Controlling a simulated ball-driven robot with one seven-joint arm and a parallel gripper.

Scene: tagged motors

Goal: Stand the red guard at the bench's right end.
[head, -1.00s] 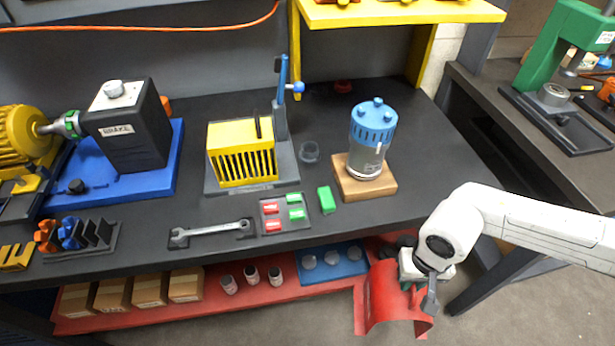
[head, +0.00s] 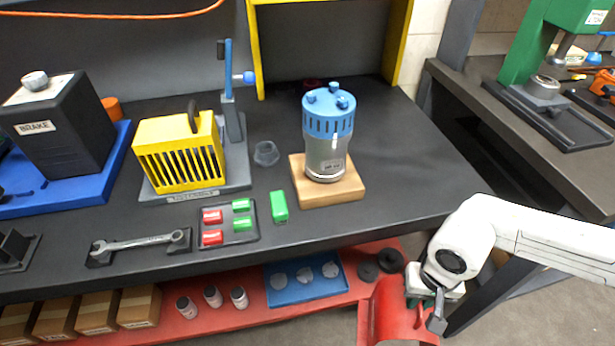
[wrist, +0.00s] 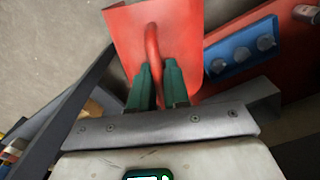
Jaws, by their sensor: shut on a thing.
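The red guard (head: 397,318) is a curved red sheet low in front of the bench's right part, beside the red lower shelf. My gripper (head: 436,305) is at its right side. In the wrist view my gripper's green fingers (wrist: 158,84) are shut on the handle of the red guard (wrist: 183,42). The guard's lower part runs out of the head view. The bench (head: 420,190) has a dark top, and its right end has a bare strip beside the blue-topped motor (head: 326,145) on a wooden block.
A red lower shelf (head: 255,318) holds a blue tray (head: 283,293), jars, boxes and dark rings (head: 390,260). A yellow frame (head: 398,45) stands at the back. Another bench (head: 560,160) with a green press stands right, across a gap.

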